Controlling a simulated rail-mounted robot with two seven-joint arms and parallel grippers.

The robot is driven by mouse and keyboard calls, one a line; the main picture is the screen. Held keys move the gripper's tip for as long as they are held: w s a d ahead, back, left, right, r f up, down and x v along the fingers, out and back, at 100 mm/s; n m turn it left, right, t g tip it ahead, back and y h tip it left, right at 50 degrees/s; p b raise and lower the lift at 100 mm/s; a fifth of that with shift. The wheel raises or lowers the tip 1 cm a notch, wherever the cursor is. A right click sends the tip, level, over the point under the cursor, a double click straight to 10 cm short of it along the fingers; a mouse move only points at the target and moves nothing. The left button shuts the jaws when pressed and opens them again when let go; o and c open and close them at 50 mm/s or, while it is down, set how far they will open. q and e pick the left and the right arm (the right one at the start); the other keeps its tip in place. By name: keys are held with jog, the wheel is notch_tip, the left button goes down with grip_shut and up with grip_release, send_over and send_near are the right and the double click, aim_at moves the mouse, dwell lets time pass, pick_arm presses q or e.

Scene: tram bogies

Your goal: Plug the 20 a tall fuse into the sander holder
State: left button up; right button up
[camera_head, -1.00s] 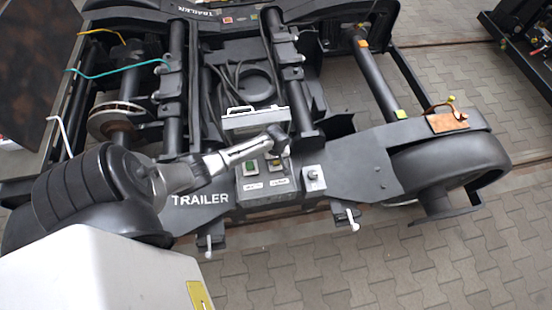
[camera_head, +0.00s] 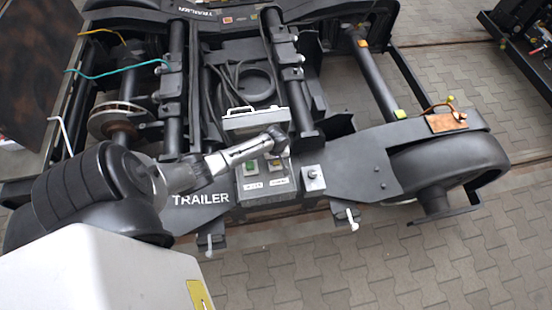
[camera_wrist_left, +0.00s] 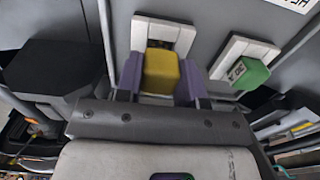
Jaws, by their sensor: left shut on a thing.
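The yellow fuse (camera_wrist_left: 161,72) sits between the two purple fingertips of my left gripper (camera_wrist_left: 161,82) in the left wrist view, and the gripper is shut on it. A white holder (camera_wrist_left: 165,32) is right behind the yellow fuse; I cannot tell how deep the fuse is in it. In the head view, my left gripper (camera_head: 280,147) is over the yellow fuse (camera_head: 276,164) at the fuse box (camera_head: 264,184). The box labels are too blurred to read surely. My right gripper is not in view.
A green fuse (camera_wrist_left: 248,74) sits in the neighbouring white holder (camera_wrist_left: 240,50) to the right in the left wrist view. A white-handled grey case (camera_head: 255,122) stands behind the box. The black bogie frame (camera_head: 365,165) surrounds it, with a wheel (camera_head: 445,165) at right.

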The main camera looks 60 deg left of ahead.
pick_arm(q)
jog(key=shift+f+b, duration=0.3)
jog(key=shift+f, duration=0.2)
jog(key=o, duration=0.9)
jog(key=shift+o, duration=0.2)
jog(key=shift+r+p, duration=0.3)
jog(key=shift+r, duration=0.2)
notch_tip(320, 180, up, 13)
jog(key=p, duration=0.4)
jog(key=shift+f, duration=0.15)
